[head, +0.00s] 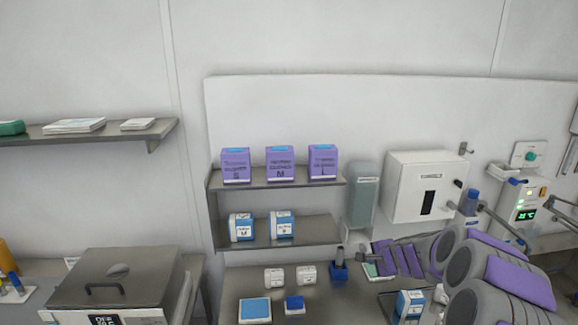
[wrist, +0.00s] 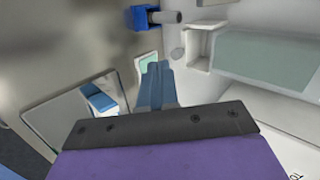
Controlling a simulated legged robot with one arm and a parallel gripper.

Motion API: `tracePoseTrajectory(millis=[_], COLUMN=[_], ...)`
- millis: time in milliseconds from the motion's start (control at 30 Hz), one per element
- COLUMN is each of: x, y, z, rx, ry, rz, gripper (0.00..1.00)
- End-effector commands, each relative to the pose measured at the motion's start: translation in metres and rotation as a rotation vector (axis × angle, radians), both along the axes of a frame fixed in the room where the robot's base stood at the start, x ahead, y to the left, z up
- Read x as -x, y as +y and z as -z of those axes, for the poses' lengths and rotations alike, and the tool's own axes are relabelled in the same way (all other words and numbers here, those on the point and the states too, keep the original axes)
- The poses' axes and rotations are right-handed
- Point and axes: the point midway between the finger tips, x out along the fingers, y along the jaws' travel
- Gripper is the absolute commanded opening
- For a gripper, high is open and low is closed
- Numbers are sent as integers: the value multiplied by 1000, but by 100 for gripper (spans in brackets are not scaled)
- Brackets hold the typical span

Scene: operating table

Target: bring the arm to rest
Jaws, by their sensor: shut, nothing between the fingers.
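My gripper (wrist: 156,72) shows in the wrist view as two blue-grey fingers pressed together, shut and empty. They extend from a dark plate with a purple body below it. In the head view, my grey and purple arm reaches in from the lower right over the steel counter.
A blue holder with a grey cylinder (head: 338,274) stands left of my arm. A blue and white box (head: 409,304) is at the lower right. Purple boxes (head: 280,164) stand on the wall shelf. A white wall cabinet (head: 405,188) and green dispenser (head: 362,196) are behind.

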Motion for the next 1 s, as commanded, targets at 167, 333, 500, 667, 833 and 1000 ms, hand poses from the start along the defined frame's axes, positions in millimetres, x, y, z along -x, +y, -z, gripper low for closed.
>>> tracePoseTrajectory(millis=[167,333,500,667,833,1000], x=[44,110,191,274,362,441], y=[91,160,203,220,214,193], z=[-34,-51,-55,-51,-40,-30], rx=[48,122,208,300,401,491], ry=[21,76,160,266,406,560], rz=[-292,-566,-811,-1011,-1184,-1307], gripper=[0,0,0,0,0,0])
